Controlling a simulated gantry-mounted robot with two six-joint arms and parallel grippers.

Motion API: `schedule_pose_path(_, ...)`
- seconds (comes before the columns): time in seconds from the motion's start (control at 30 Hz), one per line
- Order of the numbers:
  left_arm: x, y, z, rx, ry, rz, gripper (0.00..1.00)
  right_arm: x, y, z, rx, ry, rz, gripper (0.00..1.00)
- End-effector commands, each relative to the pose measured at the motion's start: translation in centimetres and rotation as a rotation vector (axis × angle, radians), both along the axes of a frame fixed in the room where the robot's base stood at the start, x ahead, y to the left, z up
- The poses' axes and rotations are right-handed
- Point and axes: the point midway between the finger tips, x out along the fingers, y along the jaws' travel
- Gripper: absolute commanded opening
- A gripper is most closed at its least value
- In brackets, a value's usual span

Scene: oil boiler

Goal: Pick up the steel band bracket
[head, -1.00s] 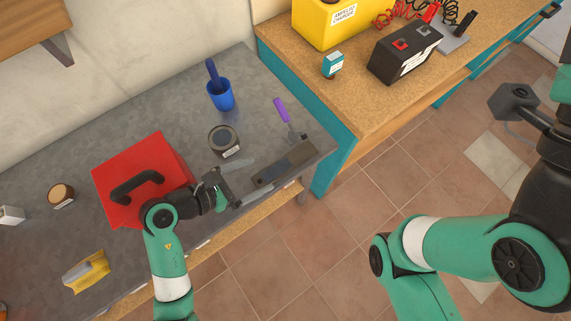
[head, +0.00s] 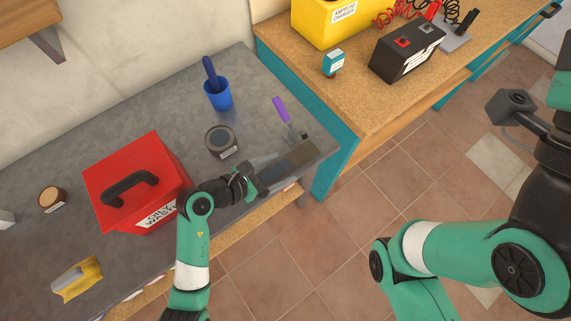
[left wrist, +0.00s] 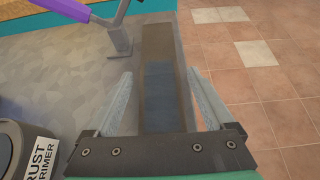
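The steel band bracket appears to be the long flat brown-grey bar (head: 293,162) lying near the front right corner of the grey workbench. In the left wrist view the bar (left wrist: 160,70) runs away from me, with a bluish-grey patch in its near part. My left gripper (head: 262,172) is at the bar's left end. In the left wrist view its two fingers (left wrist: 165,103) are apart, one on each side of the bar. I cannot tell whether they touch it.
A purple-handled scraper (head: 281,110) lies just behind the bar. A wooden-topped bench (head: 360,95) stands beyond the right end.

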Motion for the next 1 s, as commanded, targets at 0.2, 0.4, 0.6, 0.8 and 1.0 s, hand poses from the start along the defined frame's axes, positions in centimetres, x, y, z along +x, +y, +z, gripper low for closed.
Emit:
schedule_pose_path(0.2,0.0,0.0,0.0,0.0,0.0,0.0,0.45,0.0,0.0,0.0,0.0,0.0,0.0,0.5)
schedule_pose_path(0.4,0.0,0.0,0.0,0.0,0.0,0.0,0.09,0.0,0.0,0.0,0.0,0.0,0.0,0.5)
schedule_pose_path(0.6,0.0,0.0,0.0,0.0,0.0,0.0,0.0,0.0,0.0,0.0,0.0,0.0,0.0,0.5)
schedule_pose_path(0.8,0.0,0.0,0.2,-0.002,-0.003,0.0,0.0,0.0,0.0,0.0,0.0,0.0,0.0,0.5)
schedule_pose_path(1.0,0.1,0.0,1.1,-0.001,-0.005,-0.001,0.0,0.0,0.0,0.5,0.0,0.0,0.0,0.5)
